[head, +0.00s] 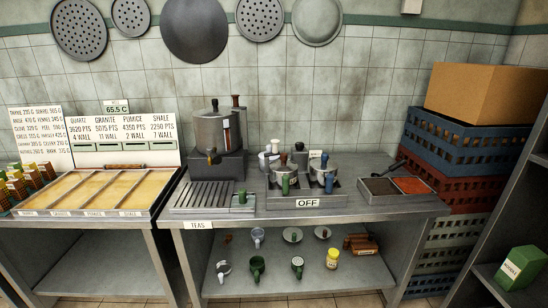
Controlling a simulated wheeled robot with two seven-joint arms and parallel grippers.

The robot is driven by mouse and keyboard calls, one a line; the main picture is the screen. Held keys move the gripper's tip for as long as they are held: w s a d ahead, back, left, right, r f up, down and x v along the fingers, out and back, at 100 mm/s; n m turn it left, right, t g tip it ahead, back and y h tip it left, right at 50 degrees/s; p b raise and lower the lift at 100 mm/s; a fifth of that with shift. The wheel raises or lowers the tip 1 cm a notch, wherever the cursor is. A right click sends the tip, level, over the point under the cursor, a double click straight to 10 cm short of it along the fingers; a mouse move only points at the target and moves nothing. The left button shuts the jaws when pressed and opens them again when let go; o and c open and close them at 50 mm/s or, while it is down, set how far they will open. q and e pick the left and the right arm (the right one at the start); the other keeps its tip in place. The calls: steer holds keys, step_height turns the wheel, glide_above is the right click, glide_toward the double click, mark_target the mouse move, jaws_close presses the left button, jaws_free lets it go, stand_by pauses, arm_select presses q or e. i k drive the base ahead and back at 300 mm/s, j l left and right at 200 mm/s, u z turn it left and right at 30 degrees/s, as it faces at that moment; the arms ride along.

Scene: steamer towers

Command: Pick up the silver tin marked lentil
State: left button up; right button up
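I make out no silver tin marked lentil in the head view. Neither of my grippers shows in this view. The grey worktable (290,218) stands in the middle, with a label reading TEAS on its front edge. A yellow jar with a pale label (332,259) stands on its lower shelf; the writing is too small to read. A green box with a white label (517,268) sits on a shelf at the far right.
Grey pots (325,168) stand behind an OFF sign (307,203); a large boiler (217,130) stands left of them. Stacked crates (455,150) and a cardboard box (490,92) stand right. A yellow-topped counter (95,190) stands left.

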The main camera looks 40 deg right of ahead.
mark_target(284, 183)
steer(key=i+j+z, duration=0.15)
steer(key=j+z, duration=0.85)
steer(key=i+l, duration=0.05)
